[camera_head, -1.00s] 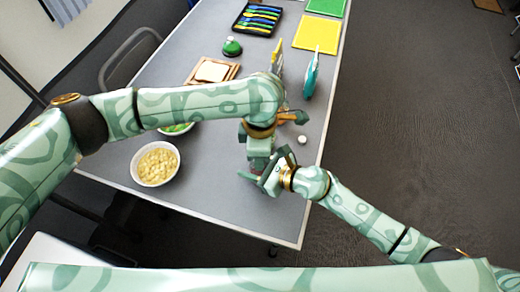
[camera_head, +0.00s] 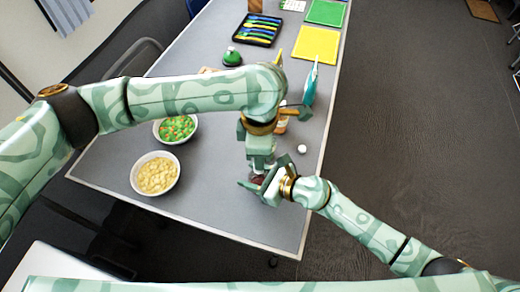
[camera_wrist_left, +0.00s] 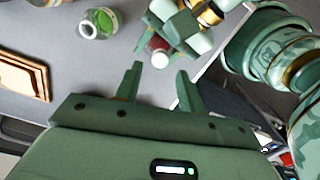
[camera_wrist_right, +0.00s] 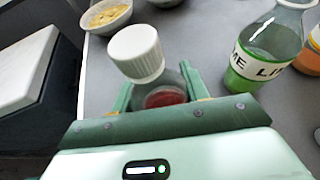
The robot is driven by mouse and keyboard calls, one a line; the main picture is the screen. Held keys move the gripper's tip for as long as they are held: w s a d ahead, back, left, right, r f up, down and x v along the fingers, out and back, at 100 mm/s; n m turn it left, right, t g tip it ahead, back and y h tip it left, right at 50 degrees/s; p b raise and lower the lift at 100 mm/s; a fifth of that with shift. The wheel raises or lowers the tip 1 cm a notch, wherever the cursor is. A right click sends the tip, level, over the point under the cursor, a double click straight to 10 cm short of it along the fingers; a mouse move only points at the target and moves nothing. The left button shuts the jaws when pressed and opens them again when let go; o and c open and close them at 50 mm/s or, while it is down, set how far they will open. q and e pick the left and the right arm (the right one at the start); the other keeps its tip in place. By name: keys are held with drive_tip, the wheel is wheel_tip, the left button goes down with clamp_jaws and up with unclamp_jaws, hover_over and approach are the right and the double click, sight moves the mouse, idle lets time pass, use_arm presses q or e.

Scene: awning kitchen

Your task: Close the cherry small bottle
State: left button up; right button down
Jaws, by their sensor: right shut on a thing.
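The cherry small bottle, clear with red contents (camera_wrist_right: 165,97), is between the fingers of my right gripper (camera_wrist_right: 158,88), which is shut on it. A white ribbed cap (camera_wrist_right: 137,50) shows at its top in the right wrist view; how firmly it sits I cannot tell. The bottle's red (camera_wrist_left: 160,43) also shows in the left wrist view. My right gripper shows in the head view (camera_head: 262,186). My left gripper (camera_wrist_left: 160,76) is open and empty, its fingers pointing toward the bottle from a short distance. My left arm hides part of the table in the head view.
An uncapped lime bottle (camera_wrist_right: 245,68) stands beside the cherry bottle. A small white round thing (camera_head: 302,149) lies near the table's right edge. A pasta-like bowl (camera_head: 155,174), a vegetable bowl (camera_head: 176,129), a utensil tray (camera_head: 257,30) and a yellow board (camera_head: 317,44) occupy the table (camera_head: 215,205).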

use_arm(q)
drive_tip(key=r+n, duration=0.1)
drive_tip(key=n, duration=0.6)
drive_tip(key=r+n, duration=0.1)
drive_tip(key=n, duration=0.6)
drive_tip(key=w+r+n, duration=0.1)
drive_tip(key=n, duration=0.6)
drive_tip(key=shift+a, duration=0.25)
drive_tip(key=n, duration=0.6)
drive_tip(key=shift+r, duration=0.1)
drive_tip(key=n, duration=0.3)
drive_tip(key=shift+s+n, duration=0.15)
drive_tip(key=shift+n, duration=0.25)
drive_tip(key=n, duration=0.6)
drive_tip(key=shift+s, duration=0.2)
drive_tip(key=n, duration=0.5)
drive_tip(key=shift+s+d, duration=0.1)
drive_tip(key=shift+s, duration=0.05)
drive_tip(key=n, duration=0.5)
